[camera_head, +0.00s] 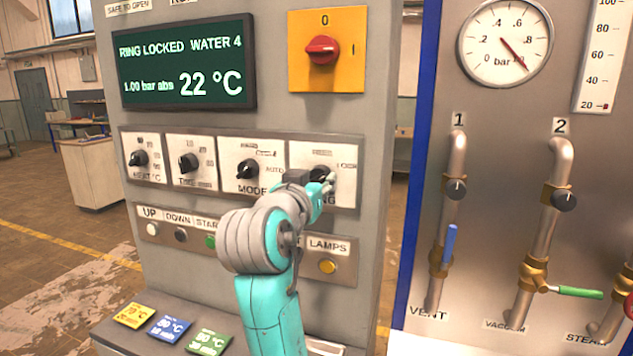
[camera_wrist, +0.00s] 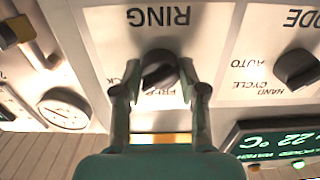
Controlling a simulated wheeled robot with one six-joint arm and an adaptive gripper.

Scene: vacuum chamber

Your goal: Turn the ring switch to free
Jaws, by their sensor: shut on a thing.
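The ring switch (camera_wrist: 160,70) is a black knob on a white plate marked RING, upside down in the wrist view. Part of a lock label shows at its left there and the word FREE below it, partly covered. My gripper (camera_wrist: 160,78) has one finger on each side of the knob and is shut on it. In the head view my gripper (camera_head: 325,184) is at the rightmost plate of the knob row and partly hides the ring switch (camera_head: 317,173). Which mark the knob points to is hard to tell. The display (camera_head: 185,65) reads RING LOCKED.
The mode knob (camera_head: 248,169) is left of the ring switch. A red rotary switch (camera_head: 322,50) on a yellow plate sits above. A lamps button (camera_head: 327,267) is below. Pipes with valves, including a blue lever (camera_head: 450,243), stand on the panel at the right.

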